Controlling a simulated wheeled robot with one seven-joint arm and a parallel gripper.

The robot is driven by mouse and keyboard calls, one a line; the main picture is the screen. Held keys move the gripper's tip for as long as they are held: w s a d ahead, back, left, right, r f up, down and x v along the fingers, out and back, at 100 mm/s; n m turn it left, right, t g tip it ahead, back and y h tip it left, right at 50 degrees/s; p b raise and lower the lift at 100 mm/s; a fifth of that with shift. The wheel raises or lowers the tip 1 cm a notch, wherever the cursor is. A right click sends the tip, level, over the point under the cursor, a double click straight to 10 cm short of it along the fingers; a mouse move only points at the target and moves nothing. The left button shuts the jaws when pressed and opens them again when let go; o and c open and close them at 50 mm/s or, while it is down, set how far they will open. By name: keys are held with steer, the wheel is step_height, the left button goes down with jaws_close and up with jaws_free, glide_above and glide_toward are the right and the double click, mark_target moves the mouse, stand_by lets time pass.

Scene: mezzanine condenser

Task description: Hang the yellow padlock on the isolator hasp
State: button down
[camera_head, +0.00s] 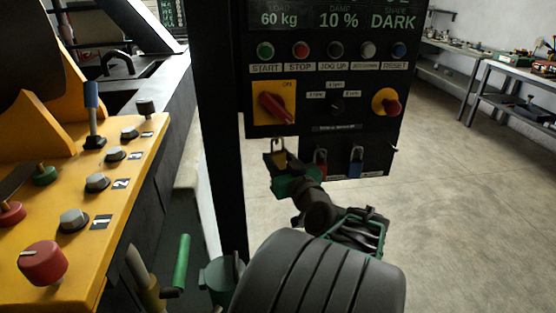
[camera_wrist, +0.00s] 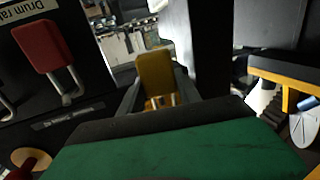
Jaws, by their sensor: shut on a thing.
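The yellow padlock (camera_head: 279,157) is held upright in my gripper (camera_head: 280,165), its shackle pointing up, just below the isolator. It also shows in the wrist view (camera_wrist: 157,75), between the two fingers of my gripper (camera_wrist: 157,98). The isolator is a yellow plate (camera_head: 288,89) with a red rotary handle (camera_head: 275,106) turned diagonally, on the black control panel (camera_head: 355,119). The hasp itself is too small to make out. A gap shows between the shackle top and the isolator plate in the head view; their depth is hard to judge.
A red padlock (camera_head: 320,163) and a blue padlock (camera_head: 356,162) hang along the panel's bottom, right of my gripper. A red knob on a yellow disc (camera_head: 386,101) juts out at right. A yellow console (camera_head: 75,220) stands left. The floor at right is clear.

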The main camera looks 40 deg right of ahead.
steer(key=shift+w+d+p, duration=0.4)
steer(key=shift+w+d, duration=0.3)
steer(key=shift+w, duration=0.3)
steer(key=shift+w+d+f+b, duration=0.2)
steer(key=shift+f+b, duration=0.2)
steer(key=shift+b, duration=0.15)
steer(key=shift+w+d+f+b, duration=0.15)
steer(key=shift+w+f+b, duration=0.15)
steer(key=shift+b, duration=0.4)
steer(key=shift+r, duration=0.1)
steer(key=c, duration=0.8)
jaws_free()
steer(key=shift+o, duration=0.2)
